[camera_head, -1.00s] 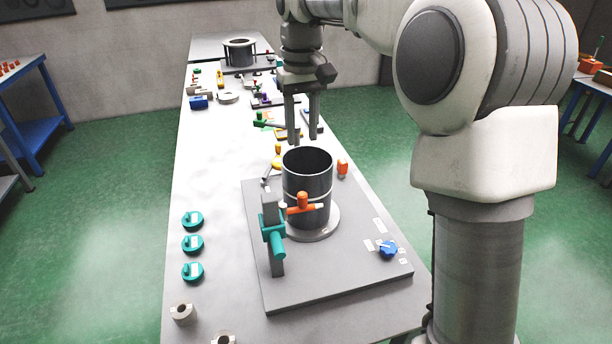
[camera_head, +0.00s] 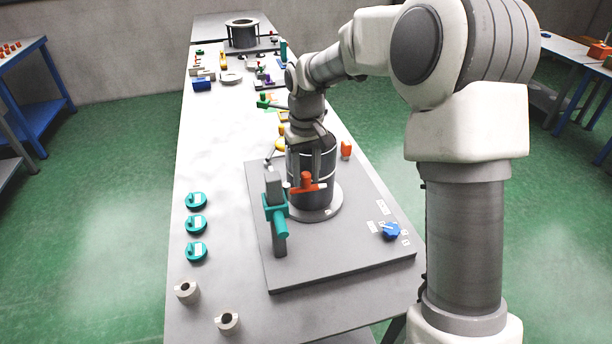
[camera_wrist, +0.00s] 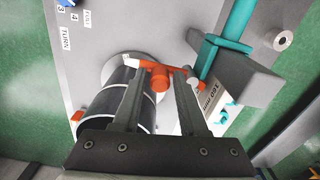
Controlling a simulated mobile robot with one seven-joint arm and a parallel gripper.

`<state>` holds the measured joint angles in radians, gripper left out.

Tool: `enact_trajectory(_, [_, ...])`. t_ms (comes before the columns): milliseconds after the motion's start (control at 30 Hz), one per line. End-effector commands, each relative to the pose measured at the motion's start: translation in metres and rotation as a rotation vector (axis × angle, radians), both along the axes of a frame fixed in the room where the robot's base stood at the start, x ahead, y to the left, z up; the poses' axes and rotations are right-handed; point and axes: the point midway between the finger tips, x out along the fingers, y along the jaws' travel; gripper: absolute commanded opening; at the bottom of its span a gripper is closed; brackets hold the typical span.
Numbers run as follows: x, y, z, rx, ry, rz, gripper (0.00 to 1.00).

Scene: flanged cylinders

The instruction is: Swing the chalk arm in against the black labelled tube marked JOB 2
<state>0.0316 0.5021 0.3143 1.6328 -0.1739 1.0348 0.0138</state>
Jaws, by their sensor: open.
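A dark grey-black tube (camera_head: 313,196) stands upright on a round flange on the near grey plate; it also shows in the wrist view (camera_wrist: 112,98). I cannot read JOB 2 on it. A teal clamp (camera_head: 275,213) on a grey post stands beside it and carries an orange handle (camera_head: 306,184). A pale arm end (camera_wrist: 134,63) shows beside the orange knob (camera_wrist: 160,78) in the wrist view, towards the tube's flange; whether it touches the tube is unclear. My gripper (camera_head: 305,177) is open, its fingertips (camera_wrist: 159,73) on either side of the orange knob.
A blue knob (camera_head: 391,231) with small labels sits at the plate's right. Several teal round pieces (camera_head: 196,224) and pale rings (camera_head: 228,323) lie left of the plate. An orange piece (camera_head: 346,149) stands behind the tube. A second flanged cylinder (camera_head: 242,36) is at the far end.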

Motion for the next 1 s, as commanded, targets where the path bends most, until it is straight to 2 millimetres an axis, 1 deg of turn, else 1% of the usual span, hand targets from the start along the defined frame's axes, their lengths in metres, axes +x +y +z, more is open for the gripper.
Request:
enact_trajectory(133, [-0.0002, -0.0001, -0.0074, 0.000, 0.000, 0.001, 0.42])
enact_trajectory(367, [-0.0001, 0.0000, -0.0082, -0.001, -0.001, 0.000, 0.42])
enact_trajectory(400, [-0.0001, -0.0001, -0.0081, -0.001, -0.001, 0.000, 0.40])
enact_trajectory(567, [-0.0001, 0.0000, -0.0080, -0.001, -0.001, 0.000, 0.12])
enact_trajectory(600, [0.0000, 0.0000, -0.0080, -0.001, -0.001, 0.000, 0.04])
enact_trajectory(633, [0.0000, 0.0000, -0.0079, -0.001, -0.001, 0.000, 0.00])
enact_trajectory(1000, [0.0000, 0.0000, -0.0076, -0.001, -0.001, 0.000, 0.00])
